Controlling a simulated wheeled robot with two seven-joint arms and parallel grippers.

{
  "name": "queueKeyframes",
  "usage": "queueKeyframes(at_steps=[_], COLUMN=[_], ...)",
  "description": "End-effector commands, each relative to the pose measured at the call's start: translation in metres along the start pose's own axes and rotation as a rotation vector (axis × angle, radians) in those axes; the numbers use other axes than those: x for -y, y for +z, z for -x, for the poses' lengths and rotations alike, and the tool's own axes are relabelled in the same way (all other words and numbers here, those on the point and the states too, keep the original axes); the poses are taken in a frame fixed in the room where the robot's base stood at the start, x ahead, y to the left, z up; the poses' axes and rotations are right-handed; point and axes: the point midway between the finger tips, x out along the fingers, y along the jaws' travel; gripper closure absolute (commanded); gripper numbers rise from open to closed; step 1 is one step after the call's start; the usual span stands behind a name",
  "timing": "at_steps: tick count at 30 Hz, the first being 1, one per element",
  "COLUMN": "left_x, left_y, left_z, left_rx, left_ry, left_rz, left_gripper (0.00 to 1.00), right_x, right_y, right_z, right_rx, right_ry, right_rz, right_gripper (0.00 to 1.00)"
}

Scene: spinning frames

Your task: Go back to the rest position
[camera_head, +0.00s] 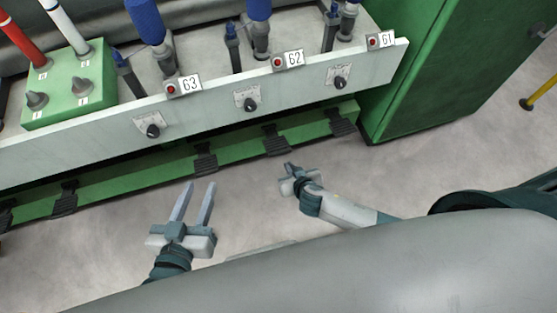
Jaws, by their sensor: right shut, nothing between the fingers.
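My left gripper (193,205) is low in the head view, left of the middle. Its two grey fingers stand apart and point toward the machine, with nothing between them. My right gripper (290,170) is near the middle, above the floor, in front of the green lower rail. It is shut and holds nothing. Its arm reaches in from the right. Both grippers are apart from the machine and touch nothing that I can see.
The spinning frame's pale front rail (215,115) carries number plates 63 (190,85), 62 (293,59) and 61 (386,40), with black knobs below. Blue bobbins stand behind. A green control box (70,95) is at left, a green cabinet (425,75) at right. Bare floor (440,165) lies in front.

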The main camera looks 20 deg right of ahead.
Motion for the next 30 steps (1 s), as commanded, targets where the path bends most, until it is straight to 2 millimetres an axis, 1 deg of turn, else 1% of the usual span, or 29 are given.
queueKeyframes(at_steps=[11, 14, 16, 20, 23, 24, 27, 30], left_x=[0.0, 0.001, 0.003, 0.008, 0.013, 0.015, 0.021, 0.025], left_y=[0.001, 0.004, 0.009, 0.024, 0.041, 0.048, 0.066, 0.079], left_z=[0.0, 0.0, 0.0, 0.0, 0.002, 0.004, 0.008, 0.012], left_rx=[0.004, 0.019, 0.04, 0.106, 0.178, 0.21, 0.288, 0.348], left_ry=[0.0, -0.002, -0.005, -0.014, -0.023, -0.027, -0.037, -0.044], left_rz=[0.0, 0.001, 0.002, 0.005, 0.01, 0.012, 0.018, 0.024], left_gripper=[0.66, 0.66, 0.66, 0.66, 0.66, 0.66, 0.66, 0.66], right_x=[0.001, 0.007, 0.014, 0.031, 0.043, 0.047, 0.05, 0.049], right_y=[0.0, 0.003, 0.005, 0.009, 0.011, 0.011, 0.009, 0.007], right_z=[0.002, 0.009, 0.018, 0.047, 0.079, 0.094, 0.129, 0.156], right_rx=[0.002, 0.014, 0.028, 0.07, 0.11, 0.127, 0.158, 0.174], right_ry=[-0.002, -0.008, -0.015, -0.042, -0.074, -0.088, -0.125, -0.154], right_rz=[-0.002, -0.008, -0.015, -0.031, -0.041, -0.044, -0.04, -0.026], right_gripper=[1.0, 1.0, 1.0, 1.0, 1.0, 1.0, 1.0, 1.0])
